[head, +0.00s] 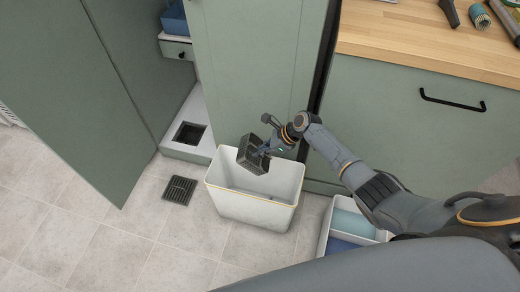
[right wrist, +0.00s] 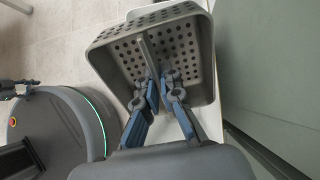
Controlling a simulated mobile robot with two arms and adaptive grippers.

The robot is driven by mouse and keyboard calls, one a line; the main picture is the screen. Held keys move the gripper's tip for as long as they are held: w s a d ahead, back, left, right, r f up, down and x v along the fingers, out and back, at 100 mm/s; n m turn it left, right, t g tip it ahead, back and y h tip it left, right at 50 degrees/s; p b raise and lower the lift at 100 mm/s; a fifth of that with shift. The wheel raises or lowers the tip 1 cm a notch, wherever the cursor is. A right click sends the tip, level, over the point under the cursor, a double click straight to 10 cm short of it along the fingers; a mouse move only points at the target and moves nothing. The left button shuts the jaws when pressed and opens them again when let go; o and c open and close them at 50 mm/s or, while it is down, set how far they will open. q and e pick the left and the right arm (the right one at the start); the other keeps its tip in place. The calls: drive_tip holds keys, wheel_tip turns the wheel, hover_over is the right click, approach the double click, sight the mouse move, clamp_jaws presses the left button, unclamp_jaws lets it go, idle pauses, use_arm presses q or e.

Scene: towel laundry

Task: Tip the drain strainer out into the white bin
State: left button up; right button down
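The drain strainer (head: 250,156) is a grey perforated basket with a central post. It hangs tilted over the white bin (head: 254,212), at about the height of its back rim. My right gripper (head: 268,147) is shut on the strainer's post, seen closely in the right wrist view, where the strainer (right wrist: 190,48) fills the top middle. The fingers (right wrist: 159,82) meet at the post. I see no clear contents in the strainer. The bin stands on the floor with its opening up; its bottom is partly hidden. A dark jointed part at the right wrist view's left edge may be my left gripper, unclear.
A square drain opening (head: 189,133) lies in the cabinet base, left of the bin. Its dark grate (head: 179,190) lies on the tiles. An open green door (head: 75,90) stands at the left. A white box (head: 327,228) with blue contents stands right of the bin.

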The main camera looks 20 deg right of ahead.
drive_tip(key=shift+r+g+h+p, duration=0.3)
drive_tip(key=shift+h+p, duration=0.3)
drive_tip(key=shift+p, duration=0.6)
drive_tip(key=g+h+p, duration=0.1)
drive_tip(key=h+p, duration=0.1)
drive_tip(key=p, duration=0.1)
drive_tip(key=shift+w+a+r, duration=0.1)
drive_tip(key=shift+r, duration=0.05)
drive_tip(key=shift+f+g+h, duration=0.2)
drive_tip(key=shift+g+h, duration=0.1)
drive_tip(key=shift+h, duration=0.3)
drive_tip(key=shift+a+f+g+h, duration=0.1)
drive_tip(key=shift+f+g+h, duration=0.15)
drive_tip(key=shift+h, duration=0.25)
drive_tip(key=shift+f+g+h+b, duration=0.2)
drive_tip(key=shift+g+h+b, duration=0.45)
drive_tip(key=shift+h+b, duration=0.5)
drive_tip(key=shift+d+r+h+b, duration=0.15)
drive_tip(key=shift+d+h+b, duration=0.05)
drive_tip(key=shift+h+b, duration=0.1)
use_arm(q)
drive_tip(key=s, duration=0.1)
drive_tip(key=s+r, duration=0.1)
drive_tip(key=s+a, duration=0.1)
drive_tip(key=shift+r, duration=0.3)
use_arm(e)
drive_tip(key=shift+r, duration=0.1)
